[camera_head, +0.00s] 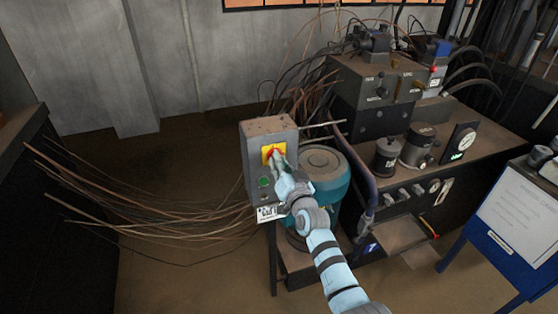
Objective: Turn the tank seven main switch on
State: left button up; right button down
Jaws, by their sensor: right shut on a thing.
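The knob's exact angle is hard to read. My left gripper is out of view.
Loose brown wires (150,205) spread from the dark cabinet at left toward the box. A teal motor (330,185) stands right behind my arm. A machine bench (460,165) with gauges and hoses fills the right, near a blue stand (490,240). Floor at left front is clear.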

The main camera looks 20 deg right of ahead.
jog(key=m, duration=0.8)
jog(key=m+p, duration=0.1)
jog(key=m, duration=0.3)
jog(key=shift+d+f, duration=0.15)
jog(key=shift+f, duration=0.2)
jog(key=shift+m, duration=0.3)
jog(key=c, duration=1.6)
grip_release()
jog(key=s, duration=1.2)
jog(key=shift+d, duration=0.4)
